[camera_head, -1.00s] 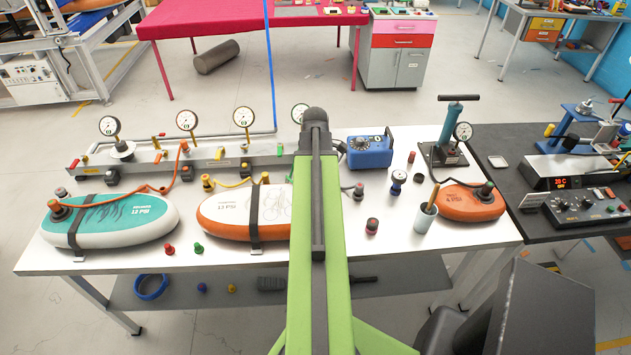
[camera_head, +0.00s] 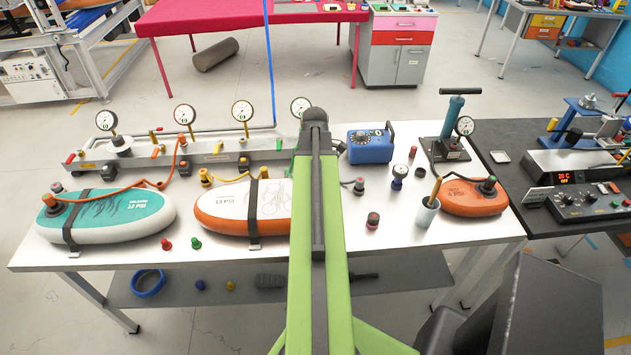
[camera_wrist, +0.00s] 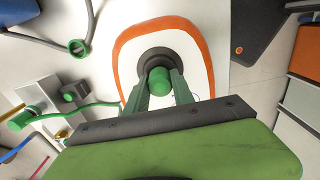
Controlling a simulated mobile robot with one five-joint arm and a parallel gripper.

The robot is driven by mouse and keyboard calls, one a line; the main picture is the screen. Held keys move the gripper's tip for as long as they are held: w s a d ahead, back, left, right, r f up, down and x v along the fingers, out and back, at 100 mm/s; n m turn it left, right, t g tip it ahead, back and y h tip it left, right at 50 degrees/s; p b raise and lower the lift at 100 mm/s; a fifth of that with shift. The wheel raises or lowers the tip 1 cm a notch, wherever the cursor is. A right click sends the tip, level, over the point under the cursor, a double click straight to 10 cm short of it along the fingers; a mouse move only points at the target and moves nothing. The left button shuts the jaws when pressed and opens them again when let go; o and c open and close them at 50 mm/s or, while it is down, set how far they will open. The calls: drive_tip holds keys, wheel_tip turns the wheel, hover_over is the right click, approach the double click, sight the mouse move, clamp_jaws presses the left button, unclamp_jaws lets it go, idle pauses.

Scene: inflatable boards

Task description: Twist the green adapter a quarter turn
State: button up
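In the wrist view, the green adapter (camera_wrist: 159,80) sits on a dark round valve at the end of a white board with an orange rim (camera_wrist: 125,48). My gripper (camera_wrist: 160,76) has its two fingers on either side of the adapter, very close to it. Whether they press on it or leave a small gap is not clear. In the head view, my green arm hides my gripper and the adapter.
A green hose (camera_wrist: 100,107) runs left of the board in the wrist view. In the head view, a teal board (camera_head: 120,212), a 13 PSI board (camera_head: 225,205), an orange board (camera_head: 470,200) and a blue box (camera_head: 370,147) share the white table.

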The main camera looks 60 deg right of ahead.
clamp_jaws()
drive_tip(key=n, duration=0.5)
drive_tip(key=shift+n, duration=0.8)
drive_tip(key=n, duration=0.3)
drive_tip(key=shift+n, duration=0.4)
drive_tip(key=n, duration=0.4)
drive_tip(key=shift+n, duration=0.3)
drive_tip(key=shift+r, duration=0.15)
